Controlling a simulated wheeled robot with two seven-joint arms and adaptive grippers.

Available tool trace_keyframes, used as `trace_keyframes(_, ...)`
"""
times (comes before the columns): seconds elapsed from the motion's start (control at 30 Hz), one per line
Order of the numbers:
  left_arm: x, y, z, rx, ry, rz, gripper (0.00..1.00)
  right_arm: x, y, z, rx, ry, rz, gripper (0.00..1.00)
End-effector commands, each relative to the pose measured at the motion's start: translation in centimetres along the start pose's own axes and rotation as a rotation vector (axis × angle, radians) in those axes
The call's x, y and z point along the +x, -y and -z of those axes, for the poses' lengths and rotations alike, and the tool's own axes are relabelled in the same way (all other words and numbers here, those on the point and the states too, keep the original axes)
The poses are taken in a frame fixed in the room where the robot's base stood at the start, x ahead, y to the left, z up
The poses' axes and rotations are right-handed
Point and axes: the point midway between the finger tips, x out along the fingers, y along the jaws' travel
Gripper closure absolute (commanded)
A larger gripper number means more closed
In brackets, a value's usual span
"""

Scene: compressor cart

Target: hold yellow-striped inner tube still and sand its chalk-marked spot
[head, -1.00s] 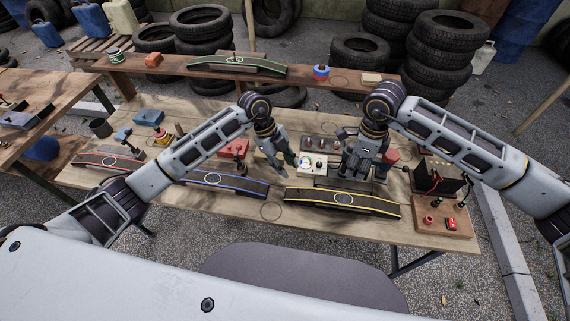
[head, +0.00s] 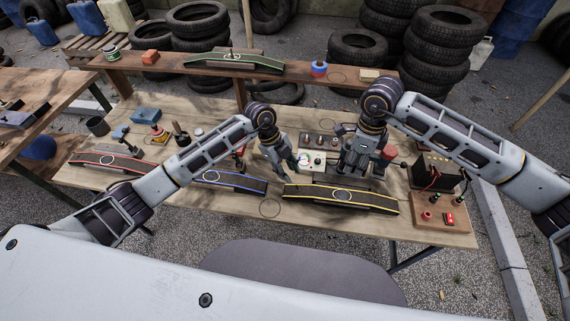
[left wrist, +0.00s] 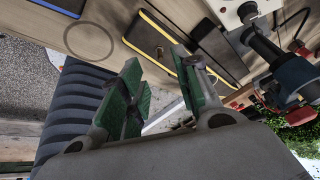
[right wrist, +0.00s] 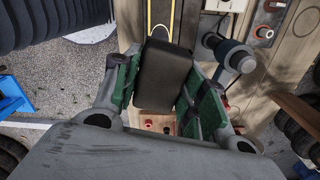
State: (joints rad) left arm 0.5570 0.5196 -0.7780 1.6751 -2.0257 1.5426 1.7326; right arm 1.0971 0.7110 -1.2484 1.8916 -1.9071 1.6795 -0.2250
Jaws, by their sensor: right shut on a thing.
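The yellow-striped inner tube (head: 325,194) lies as a dark strip on the near middle of the table, its chalk ring (head: 343,196) facing up. It also shows in the left wrist view (left wrist: 150,40). My left gripper (head: 282,168) is over the table just behind the tube's left end; its fingers (left wrist: 160,95) are apart with nothing between them. My right gripper (head: 362,176) is behind the tube's right half. In the right wrist view its fingers (right wrist: 155,90) are shut on a dark, round-edged block (right wrist: 163,75), which covers part of the striped strip beyond.
A blue-striped tube (head: 225,181) and a red-striped tube (head: 105,161) lie left. A pale box with a dial (head: 314,162) stands between my grippers. A wooden board with red switches (head: 440,212) is at the right. The near table edge left of the yellow-striped tube is clear.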

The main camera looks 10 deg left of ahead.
Motion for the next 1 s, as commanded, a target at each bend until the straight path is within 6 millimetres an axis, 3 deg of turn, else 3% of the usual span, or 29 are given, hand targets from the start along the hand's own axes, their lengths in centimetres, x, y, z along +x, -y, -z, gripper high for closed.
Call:
trace_keyframes(0.6,6.9,0.0,0.0,0.0,-0.001,-0.001,0.68,0.0,0.0,0.0,0.0,0.0,0.0,0.78)
trace_keyframes(1.0,7.8,0.0,0.0,0.001,0.001,0.001,0.68,0.0,0.0,0.0,0.0,0.0,0.0,0.78)
